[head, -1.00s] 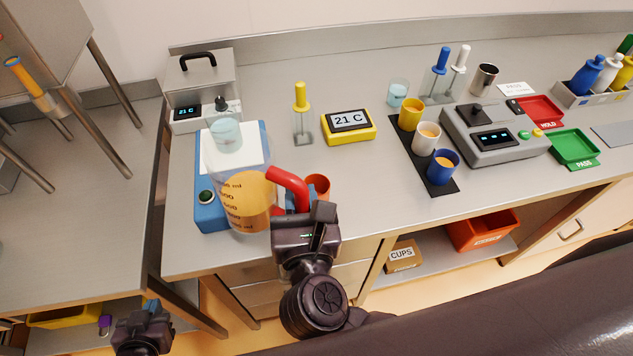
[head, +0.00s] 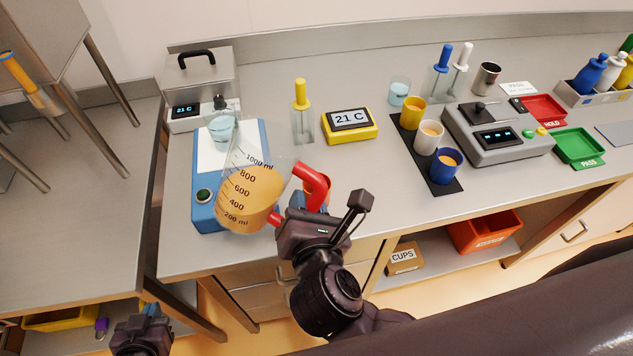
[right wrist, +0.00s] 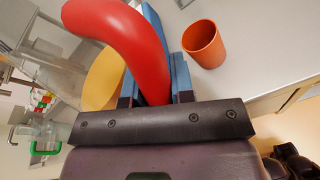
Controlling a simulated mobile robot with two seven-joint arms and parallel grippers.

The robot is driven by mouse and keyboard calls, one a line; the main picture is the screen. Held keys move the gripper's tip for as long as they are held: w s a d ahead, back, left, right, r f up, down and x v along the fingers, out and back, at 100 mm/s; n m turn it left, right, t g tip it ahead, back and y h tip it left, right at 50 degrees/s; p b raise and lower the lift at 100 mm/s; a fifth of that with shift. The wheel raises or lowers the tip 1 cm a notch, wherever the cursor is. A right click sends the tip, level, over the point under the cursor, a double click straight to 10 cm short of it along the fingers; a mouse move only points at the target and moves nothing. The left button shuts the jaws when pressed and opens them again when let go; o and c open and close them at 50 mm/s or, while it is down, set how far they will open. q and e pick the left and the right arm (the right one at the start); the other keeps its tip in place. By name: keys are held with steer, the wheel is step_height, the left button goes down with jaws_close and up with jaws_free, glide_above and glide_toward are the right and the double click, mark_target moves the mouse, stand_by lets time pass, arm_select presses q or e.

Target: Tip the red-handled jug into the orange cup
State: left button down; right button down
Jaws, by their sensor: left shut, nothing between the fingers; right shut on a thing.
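The clear jug (head: 256,189) with orange liquid is in the air over the front of the bench, in front of the blue device. It leans, its top toward the right in the head view. My right gripper (head: 288,218) is shut on its red handle (head: 315,184), which crosses the right wrist view (right wrist: 130,40). The orange cup (right wrist: 204,44) stands upright on the bench beside the handle; in the head view the handle mostly hides it. My left gripper (head: 141,335) is low at the bottom left, shut and empty, away from the jug.
A yellow timer-like display (head: 349,124) and a yellow-topped stand (head: 301,105) stand further back. Cups on a black mat (head: 444,185) are to the right. Bare bench lies between.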

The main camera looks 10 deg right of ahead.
steer(key=shift+a+f+m+g+y+b, duration=0.1)
steer(key=shift+f+m+g+y+b, duration=0.4)
steer(key=shift+m, duration=0.5)
steer(key=shift+f, duration=0.25)
steer(key=shift+s+a+f+m+y, duration=0.1)
steer(key=shift+a+f+m+y, duration=0.1)
steer(key=shift+m+y, duration=0.1)
stand_by(0.6)
steer(key=shift+a+f, duration=0.15)
stand_by(0.7)
steer(key=shift+s+a+f+m+y+b, duration=0.1)
steer(key=shift+a+f+m+y+b, duration=0.1)
steer(key=shift+m+y+b, duration=0.15)
stand_by(0.7)
steer(key=shift+f+m+g, duration=0.2)
steer(key=shift+m+g, duration=0.05)
steer(key=shift+g, duration=0.15)
steer(key=shift+s+a+f+y+b, duration=0.1)
steer(key=shift+a+f+y+b, duration=0.1)
steer(key=shift+y+b, duration=0.1)
stand_by(0.9)
